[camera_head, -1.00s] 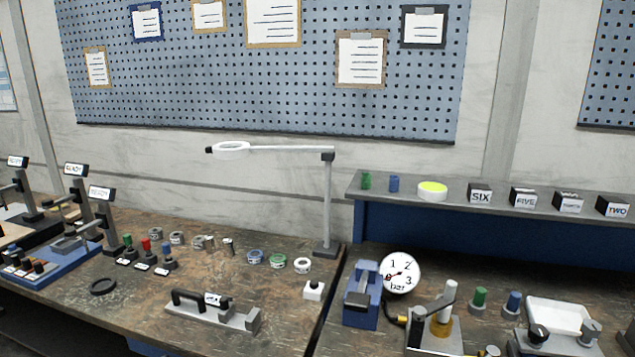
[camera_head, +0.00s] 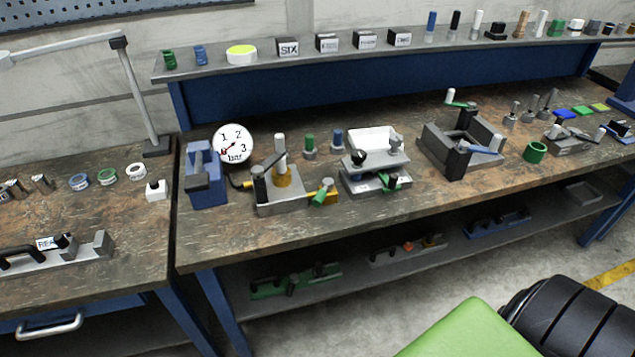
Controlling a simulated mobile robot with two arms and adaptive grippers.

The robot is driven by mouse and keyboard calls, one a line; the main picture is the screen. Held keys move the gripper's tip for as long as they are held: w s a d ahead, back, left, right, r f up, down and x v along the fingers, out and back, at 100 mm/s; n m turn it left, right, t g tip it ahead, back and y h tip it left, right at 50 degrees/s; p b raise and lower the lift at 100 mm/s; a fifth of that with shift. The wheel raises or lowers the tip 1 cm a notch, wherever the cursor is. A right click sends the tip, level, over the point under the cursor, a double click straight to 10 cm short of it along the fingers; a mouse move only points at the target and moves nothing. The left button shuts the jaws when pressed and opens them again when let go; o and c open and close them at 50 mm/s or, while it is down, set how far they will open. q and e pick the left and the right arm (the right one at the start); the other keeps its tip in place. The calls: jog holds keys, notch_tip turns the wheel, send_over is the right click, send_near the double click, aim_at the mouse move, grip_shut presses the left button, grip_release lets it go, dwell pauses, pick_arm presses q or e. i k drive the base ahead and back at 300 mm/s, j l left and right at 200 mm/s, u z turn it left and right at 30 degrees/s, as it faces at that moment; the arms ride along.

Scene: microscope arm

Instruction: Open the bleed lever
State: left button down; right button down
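A round white pressure gauge (camera_head: 232,144) marked "bar" stands beside a blue block (camera_head: 205,176) at the left end of the right bench. Its needle points to the lower left. Next to it, a fixture on a grey base (camera_head: 283,203) carries a white post (camera_head: 280,149) with a brass-coloured collar and a dark angled arm. A small lever with a green grip (camera_head: 323,192) and a yellow part sits at its front right corner. No label shows which lever is the bleed lever. Neither gripper is in view.
A white-topped fixture (camera_head: 372,141) and a grey frame with a blue-handled lever (camera_head: 481,149) stand farther right. A shelf (camera_head: 225,69) with blocks and cylinders runs behind. A lamp arm (camera_head: 135,85) rises at left. The bench's front strip is mostly clear.

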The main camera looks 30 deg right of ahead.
aim_at(327, 184)
jog(key=i+j+z, duration=0.3)
jog(key=j+z, duration=0.3)
jog(key=i+j+z, duration=0.15)
jog(key=j+z, duration=0.15)
jog(key=i+j+z, duration=0.1)
jog(key=j+z, duration=0.2)
